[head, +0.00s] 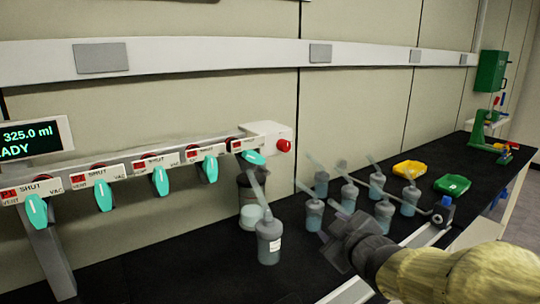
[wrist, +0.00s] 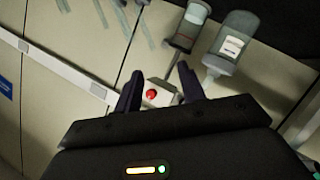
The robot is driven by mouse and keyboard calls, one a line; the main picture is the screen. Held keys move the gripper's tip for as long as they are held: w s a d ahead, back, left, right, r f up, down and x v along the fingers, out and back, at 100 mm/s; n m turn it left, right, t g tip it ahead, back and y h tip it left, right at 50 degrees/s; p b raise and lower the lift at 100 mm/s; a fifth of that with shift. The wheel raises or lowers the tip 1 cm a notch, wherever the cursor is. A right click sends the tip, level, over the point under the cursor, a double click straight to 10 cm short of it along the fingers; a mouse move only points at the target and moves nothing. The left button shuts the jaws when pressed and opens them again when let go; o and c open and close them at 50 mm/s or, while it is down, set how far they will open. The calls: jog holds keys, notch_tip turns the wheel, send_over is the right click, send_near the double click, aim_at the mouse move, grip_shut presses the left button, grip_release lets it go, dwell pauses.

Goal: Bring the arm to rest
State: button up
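My arm (head: 450,272) reaches in from the lower right of the head view, with my gripper (head: 338,240) over the dark bench. In the wrist view my gripper (wrist: 158,82) has its two dark fingers apart with nothing held between them. A white box end with a red knob (wrist: 151,94) shows beyond the gap. A labelled grey flask (head: 269,238) stands on the bench left of my gripper, apart from it; a labelled flask (wrist: 231,45) also shows in the wrist view.
Several grey flasks (head: 383,212) stand close behind my gripper. A manifold with teal valve handles (head: 161,181) and a red knob (head: 284,146) is at the left. Yellow (head: 410,169) and green (head: 452,185) trays lie farther back. A green stand (head: 480,130) is at the far right.

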jog(key=s+d+f+m+g+h, duration=0.1)
jog(key=s+f+m+g+h, duration=0.15)
jog(key=f, duration=0.35)
jog(key=s+d+f+m+g+h, duration=0.1)
jog(key=s+d+f+m+g, duration=0.15)
jog(key=f, duration=0.35)
jog(key=s+a+f+m+g, duration=0.3)
jog(key=s+f+m+g, duration=0.3)
jog(key=s+f, duration=0.4)
notch_tip(320, 180, up, 16)
jog(key=n+p, duration=0.1)
jog(key=p, duration=1.4)
jog(key=shift+s+d+g+y, duration=0.2)
jog(key=shift+g+y, duration=0.1)
jog(key=shift+y, duration=0.05)
jog(key=shift+w, duration=0.1)
